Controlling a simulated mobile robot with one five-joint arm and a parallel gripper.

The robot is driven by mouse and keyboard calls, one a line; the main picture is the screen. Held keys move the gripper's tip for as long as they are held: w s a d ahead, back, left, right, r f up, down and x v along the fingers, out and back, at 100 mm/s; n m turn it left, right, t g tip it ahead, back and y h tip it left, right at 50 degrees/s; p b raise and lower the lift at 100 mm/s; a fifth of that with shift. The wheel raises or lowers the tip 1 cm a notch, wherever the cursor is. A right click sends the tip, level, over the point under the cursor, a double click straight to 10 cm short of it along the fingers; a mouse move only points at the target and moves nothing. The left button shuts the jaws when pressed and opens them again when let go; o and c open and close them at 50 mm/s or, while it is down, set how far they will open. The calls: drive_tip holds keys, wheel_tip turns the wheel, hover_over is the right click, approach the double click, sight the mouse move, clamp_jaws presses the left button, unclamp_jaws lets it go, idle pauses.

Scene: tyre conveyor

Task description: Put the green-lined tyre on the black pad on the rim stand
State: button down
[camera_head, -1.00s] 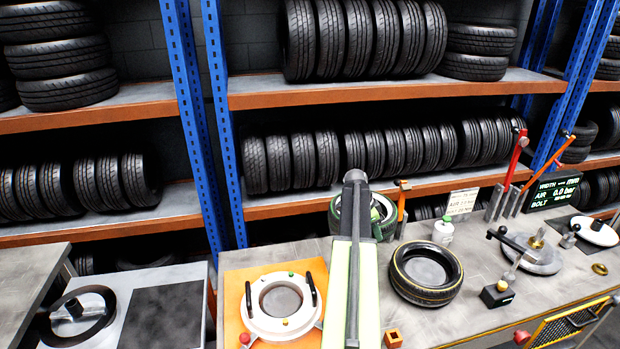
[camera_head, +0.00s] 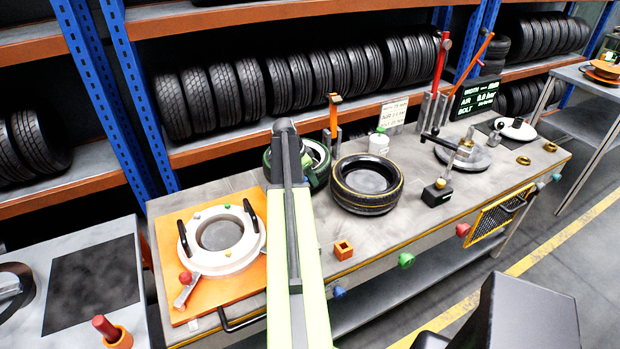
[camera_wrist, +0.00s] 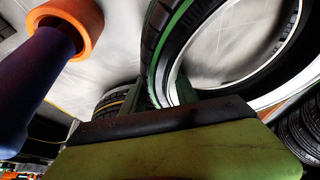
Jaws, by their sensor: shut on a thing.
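The green-lined tyre (camera_head: 318,176) is at the far end of my arm in the head view, over the middle bench, with its middle hidden behind the arm. In the wrist view its black tread and green line (camera_wrist: 168,50) curve up from my gripper (camera_wrist: 195,98), which is shut on its wall. A pale ring shows inside the tyre. I cannot tell whether the tyre touches the bench. The black square pad (camera_head: 92,284) lies flat and bare on the grey stand (camera_head: 62,245) at the left.
A yellow-lined tyre (camera_head: 367,184) lies just right of the held tyre. A white ring fixture (camera_head: 248,253) sits on an orange plate left of my arm. An orange-headed tool (camera_head: 334,115) stands behind. A red peg (camera_head: 103,327) stands by the pad's near edge.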

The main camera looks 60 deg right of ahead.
wheel_tip(320, 180, down, 5)
drive_tip(key=b, duration=0.4)
drive_tip(key=shift+r+b, duration=0.15)
drive_tip(key=shift+b, duration=0.15)
drive_tip(key=shift+r, duration=0.2)
drive_tip(key=c, duration=1.4)
unclamp_jaws()
drive_tip(key=shift+f, duration=0.15)
drive_tip(key=o, duration=0.5)
drive_tip(key=shift+r, duration=0.2)
